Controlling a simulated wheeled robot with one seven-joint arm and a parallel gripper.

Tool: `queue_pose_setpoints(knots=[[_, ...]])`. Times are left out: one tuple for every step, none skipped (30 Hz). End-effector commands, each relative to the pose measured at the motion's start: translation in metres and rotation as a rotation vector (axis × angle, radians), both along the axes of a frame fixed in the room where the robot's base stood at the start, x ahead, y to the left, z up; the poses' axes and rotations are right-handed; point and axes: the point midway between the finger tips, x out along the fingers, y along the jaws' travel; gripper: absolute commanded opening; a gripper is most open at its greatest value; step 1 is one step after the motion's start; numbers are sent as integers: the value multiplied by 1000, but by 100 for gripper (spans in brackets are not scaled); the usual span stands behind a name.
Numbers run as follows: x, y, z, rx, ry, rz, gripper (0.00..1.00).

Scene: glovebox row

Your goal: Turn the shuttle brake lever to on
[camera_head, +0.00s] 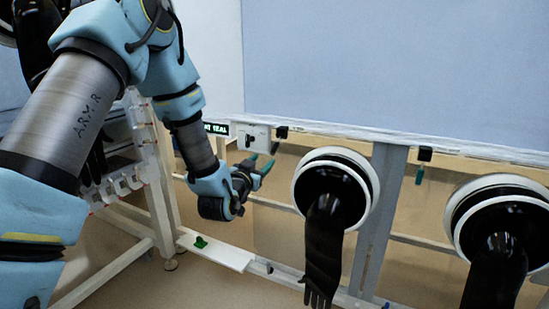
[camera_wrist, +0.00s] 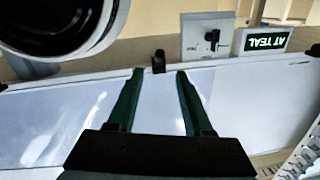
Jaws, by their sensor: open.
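A pale box with a black lever (camera_head: 250,140) is fixed under the edge of the large pale panel, beside a lit sign. In the wrist view the lever (camera_wrist: 212,37) shows on its pale plate (camera_wrist: 194,48); the small label on the plate is too blurred to read. This looks like the shuttle brake lever. My gripper (camera_head: 261,162) is open and empty, just below the box in the head view. In the wrist view the green fingers of my gripper (camera_wrist: 160,74) stand apart, with the lever beyond them and to the right, not between them.
The lit sign (camera_wrist: 265,40) adjoins the lever plate. A small black clip (camera_head: 282,132) sits right of the box; another clip (camera_head: 424,154) is farther right. Two round glove ports (camera_head: 334,190) (camera_head: 500,228) with hanging black gloves stand right. A white ledge (camera_head: 216,250) runs below.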

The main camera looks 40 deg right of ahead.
Motion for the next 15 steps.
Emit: queue_pose_setpoints(knots=[[0,-4,0,-7,-5,-3,51],[1,-6,1,-9,-6,-3,51],[3,-9,2,-10,-7,-3,51],[6,-12,2,-9,-6,-3,51],[8,-15,3,-9,-6,-3,51],[12,-20,3,-9,-6,-2,51],[15,-25,3,-9,-6,-2,51],[18,-29,2,-8,-6,-2,51],[23,-36,3,-9,-6,-2,51],[26,-41,3,-8,-6,-2,51],[30,-45,3,-9,-5,-2,51],[34,-51,2,-8,-4,-2,51],[37,-56,2,-9,-5,-1,51],[40,-60,3,-9,-5,-1,51],[44,-65,2,-7,-4,0,51]])
